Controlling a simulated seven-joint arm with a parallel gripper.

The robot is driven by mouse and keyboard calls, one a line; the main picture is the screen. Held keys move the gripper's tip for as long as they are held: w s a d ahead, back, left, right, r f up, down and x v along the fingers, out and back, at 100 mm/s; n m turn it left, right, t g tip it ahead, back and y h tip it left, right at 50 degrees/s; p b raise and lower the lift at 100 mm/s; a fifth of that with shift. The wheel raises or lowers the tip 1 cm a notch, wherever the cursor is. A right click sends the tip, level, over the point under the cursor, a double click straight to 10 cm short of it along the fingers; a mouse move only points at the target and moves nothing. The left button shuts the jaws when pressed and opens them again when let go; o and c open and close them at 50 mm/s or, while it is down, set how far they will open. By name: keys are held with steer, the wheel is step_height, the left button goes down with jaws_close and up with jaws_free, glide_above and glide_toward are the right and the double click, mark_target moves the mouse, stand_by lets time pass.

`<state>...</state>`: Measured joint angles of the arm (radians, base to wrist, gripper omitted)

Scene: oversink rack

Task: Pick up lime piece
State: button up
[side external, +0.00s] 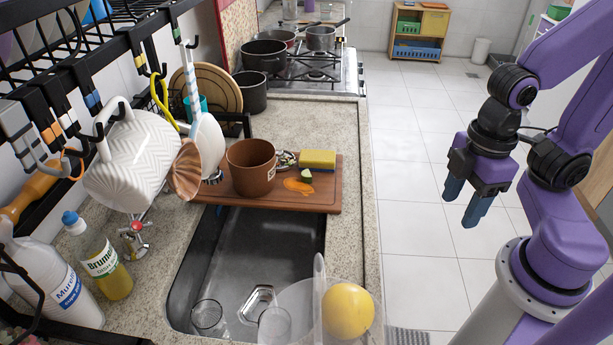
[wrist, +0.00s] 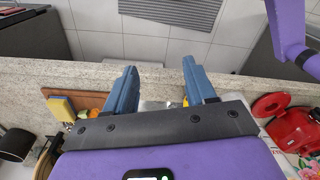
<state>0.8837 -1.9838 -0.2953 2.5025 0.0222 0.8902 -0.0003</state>
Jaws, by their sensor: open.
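The lime piece (side external: 306,175) is small, with dark green skin and a paler cut face. It lies on the brown wooden cutting board (side external: 225,193) at the sink's far end, in front of the yellow sponge (side external: 318,158) and right of the brown pot (side external: 251,168). My gripper (side external: 462,208) has blue fingers and is open and empty. It is in the air over the tiled floor, well right of the board and apart from the lime piece. In the wrist view my gripper (wrist: 159,68) shows its two fingers spread; I cannot make out the lime piece there for certain.
The sink (side external: 255,250) holds glassware, and a yellow ball-like thing (side external: 347,310) is at its near right. A hanging rack (side external: 85,60) with a white mug (side external: 140,165) overhangs the left. Bottles (side external: 105,262) stand at left. The counter right of the board is clear.

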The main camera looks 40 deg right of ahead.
steer(key=w+a+f+m+t+y, duration=0.25)
steer(key=w+a+m, duration=0.2)
steer(key=a, duration=0.55)
steer(key=w+a+f+m+t+y, duration=0.1)
steer(key=w+a+f+m+y, duration=0.3)
steer(key=a, duration=0.5)
steer(key=m+t+h, duration=0.8)
steer(key=m+h, duration=0.1)
steer(key=h, duration=0.3)
glide_toward(306, 173)
steer(key=x, duration=0.3)
steer(key=shift+w+a+f+n, duration=0.1)
steer(key=shift+w+a+n, duration=0.05)
steer(key=shift+a+n, duration=0.1)
steer(key=shift+d+x, duration=0.1)
steer(key=shift+x, duration=1.25)
steer(key=shift+d+x, duration=0.15)
steer(key=shift+x, duration=1.2)
jaws_close()
